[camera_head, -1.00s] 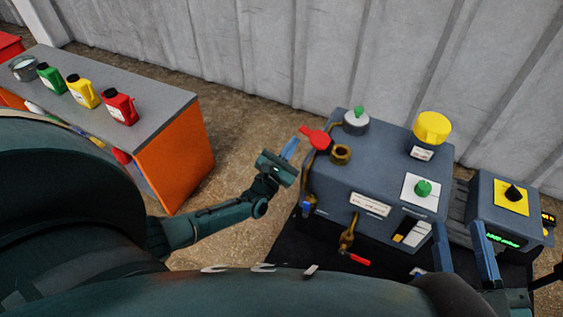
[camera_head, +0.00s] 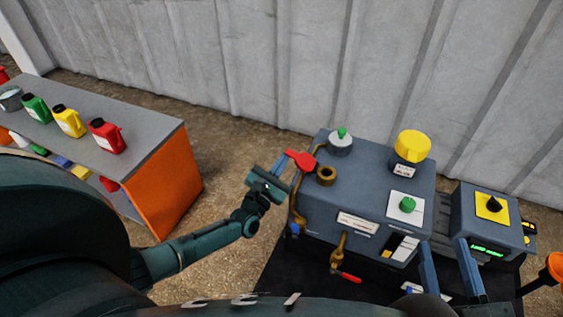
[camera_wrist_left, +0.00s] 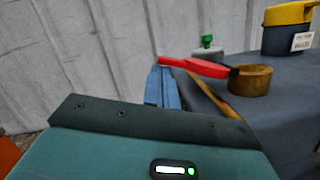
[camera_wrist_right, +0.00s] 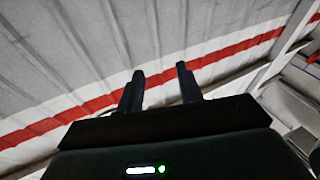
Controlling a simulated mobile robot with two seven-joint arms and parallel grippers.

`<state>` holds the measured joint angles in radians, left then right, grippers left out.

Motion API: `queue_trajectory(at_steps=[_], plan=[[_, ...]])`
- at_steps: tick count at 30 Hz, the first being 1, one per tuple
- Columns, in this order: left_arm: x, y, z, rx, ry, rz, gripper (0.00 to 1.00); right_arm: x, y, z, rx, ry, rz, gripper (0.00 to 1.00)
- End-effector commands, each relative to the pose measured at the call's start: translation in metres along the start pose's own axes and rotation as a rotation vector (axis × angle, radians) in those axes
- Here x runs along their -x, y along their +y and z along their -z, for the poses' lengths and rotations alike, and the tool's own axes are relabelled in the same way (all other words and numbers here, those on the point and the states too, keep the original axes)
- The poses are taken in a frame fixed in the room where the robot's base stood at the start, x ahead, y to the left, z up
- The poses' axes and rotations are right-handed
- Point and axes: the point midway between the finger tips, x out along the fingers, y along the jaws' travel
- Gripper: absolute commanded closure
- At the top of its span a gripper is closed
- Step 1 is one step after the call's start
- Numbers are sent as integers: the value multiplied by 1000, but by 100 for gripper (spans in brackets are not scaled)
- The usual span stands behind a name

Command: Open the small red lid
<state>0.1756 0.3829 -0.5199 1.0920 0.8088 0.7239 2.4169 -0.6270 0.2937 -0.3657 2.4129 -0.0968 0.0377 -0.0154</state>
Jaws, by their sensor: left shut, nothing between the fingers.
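The small red lid (camera_head: 301,160) sits left of the round brass neck (camera_head: 326,175) on the grey-blue machine, whose opening is uncovered. In the left wrist view the lid (camera_wrist_left: 195,67) sticks out sideways from the brass neck (camera_wrist_left: 250,80), tilted slightly up to the left. My left gripper (camera_head: 280,163) is shut and empty, its fingertips close to the lid's left end. In the left wrist view the fingertips (camera_wrist_left: 162,82) lie just below that end; I cannot tell whether they touch. My right gripper (camera_wrist_right: 161,78) is open and empty; it also shows at the machine's front right (camera_head: 446,245).
The machine top (camera_head: 375,180) carries a green-knobbed white cap (camera_head: 341,143) and a yellow cap (camera_head: 413,146). A red-handled brass valve (camera_head: 340,256) is on its front. A bench (camera_head: 150,130) with coloured bottles stands left, with open floor between.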

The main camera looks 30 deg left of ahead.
Motion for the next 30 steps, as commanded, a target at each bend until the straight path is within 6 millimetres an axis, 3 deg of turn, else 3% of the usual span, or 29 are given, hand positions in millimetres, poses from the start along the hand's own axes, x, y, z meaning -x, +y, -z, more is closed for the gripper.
queue_trajectory(at_steps=[11,25,30], plan=[[-2,3,-9,-87,-1,21,100,1,1,0,10,-10,-2,64],[-9,6,-35,-375,-1,93,100,3,4,2,68,-36,-8,64],[-10,4,-40,-394,0,98,100,4,3,-2,72,-49,-8,64]])
